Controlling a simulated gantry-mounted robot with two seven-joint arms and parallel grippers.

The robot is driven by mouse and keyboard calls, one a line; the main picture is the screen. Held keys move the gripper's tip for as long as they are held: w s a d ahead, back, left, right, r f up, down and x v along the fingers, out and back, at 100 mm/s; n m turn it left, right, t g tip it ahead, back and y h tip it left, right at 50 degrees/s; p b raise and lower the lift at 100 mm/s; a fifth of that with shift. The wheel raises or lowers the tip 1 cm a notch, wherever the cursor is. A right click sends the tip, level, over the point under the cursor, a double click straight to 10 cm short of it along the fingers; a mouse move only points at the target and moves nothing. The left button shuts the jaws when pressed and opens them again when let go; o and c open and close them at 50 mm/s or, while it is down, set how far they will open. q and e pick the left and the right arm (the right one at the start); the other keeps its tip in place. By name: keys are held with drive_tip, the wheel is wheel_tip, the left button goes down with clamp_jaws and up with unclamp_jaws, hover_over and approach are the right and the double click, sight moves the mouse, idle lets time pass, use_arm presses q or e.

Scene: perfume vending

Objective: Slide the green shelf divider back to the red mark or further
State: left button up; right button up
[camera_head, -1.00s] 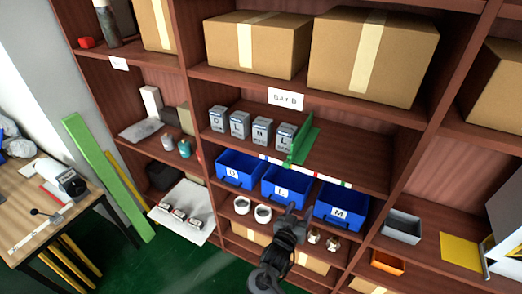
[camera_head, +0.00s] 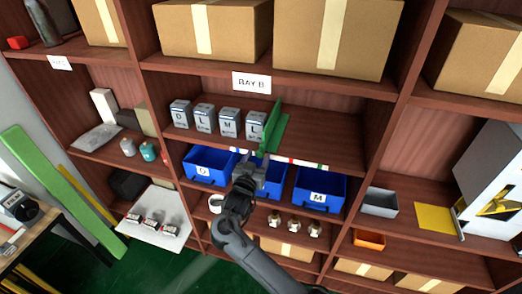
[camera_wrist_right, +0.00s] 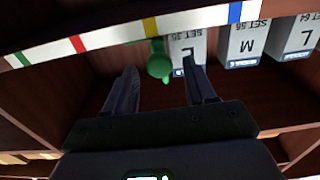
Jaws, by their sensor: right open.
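The green shelf divider (camera_head: 271,130) stands upright on the Bay B shelf, just right of the row of boxes. In the right wrist view its round green knob (camera_wrist_right: 159,64) hangs at the front strip by the yellow mark. The red mark (camera_wrist_right: 77,44) is on the same white strip, to the left of the knob in that view. My right gripper (camera_head: 250,168) is below and in front of the shelf edge. In its wrist view its open fingers (camera_wrist_right: 161,88) lie either side of the knob's line, with no visible grip on it. My left gripper is out of view.
Several grey boxes (camera_head: 204,118) stand left of the divider. The shelf right of it (camera_head: 330,145) is clear. Blue bins (camera_head: 320,188) sit on the shelf below, partly behind my right arm. Cardboard boxes (camera_head: 338,38) fill the shelf above.

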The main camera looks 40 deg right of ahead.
drive_tip(key=shift+x, duration=2.4)
clamp_jaws()
